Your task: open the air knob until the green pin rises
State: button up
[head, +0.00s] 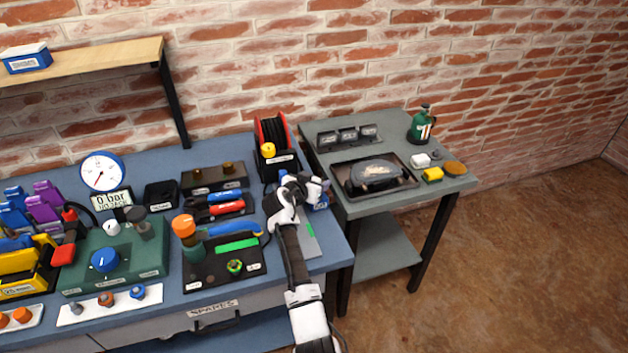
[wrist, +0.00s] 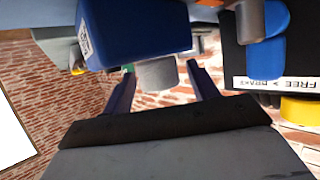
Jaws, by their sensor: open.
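A green box (head: 115,262) with a large blue knob (head: 105,260) stands on the bench at the left in the head view. A small green-and-yellow knob (head: 235,267) sits on a dark plate nearer my arm. I cannot tell which one is the air knob, and I cannot make out a green pin. My gripper (head: 316,190) is right of both, over the bench's right end by a blue object. In the wrist view my gripper (wrist: 160,85) is open, its fingers apart; a blue block (wrist: 135,32) with a grey end (wrist: 157,73) shows between and beyond them.
A dial gauge (head: 102,172) stands above a display reading 0 bar (head: 111,199). An orange-topped lever (head: 184,226) and a red-sided reel (head: 271,135) rise from the bench. A grey side table (head: 400,200) holds a black tray and a green bottle (head: 421,124).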

jog(key=c, duration=1)
